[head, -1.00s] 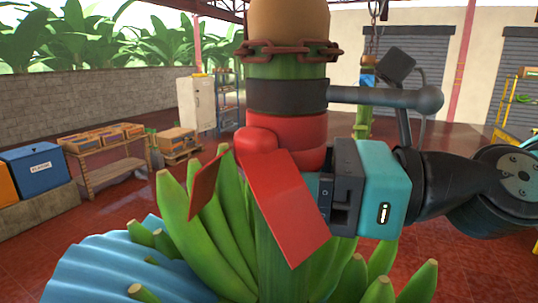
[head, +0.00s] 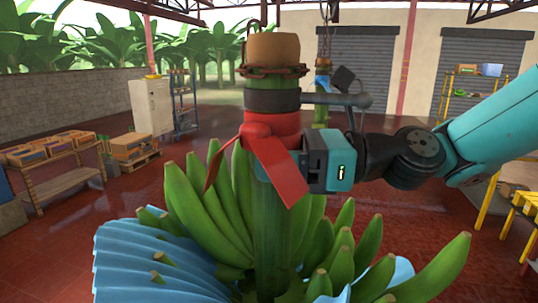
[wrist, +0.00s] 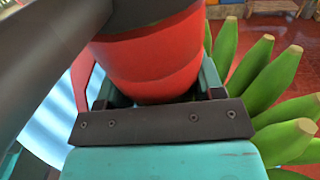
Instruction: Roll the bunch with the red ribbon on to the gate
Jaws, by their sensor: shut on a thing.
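The banana bunch with the red ribbon (head: 250,215) hangs close in front of me by its thick green stem. The red ribbon (head: 280,165) is tied round the stem, with two tails hanging down over the green fruit. A chain (head: 274,71) circles the stem's pale cut top. My gripper (head: 290,165) is at the stem from the right, at ribbon height. In the wrist view the red-wrapped stem (wrist: 155,60) sits between the jaws, which are shut on it. The fingertips are largely hidden behind the stem. I cannot make out the gate.
A grey bar (head: 335,100) sticks out right from the black band above the ribbon. Another hanging stem (head: 321,90) is behind. A blue sheet (head: 150,265) wraps the bunch's lower left. Crate shelves (head: 60,170) stand left, a yellow rack (head: 485,205) right. Red floor between looks open.

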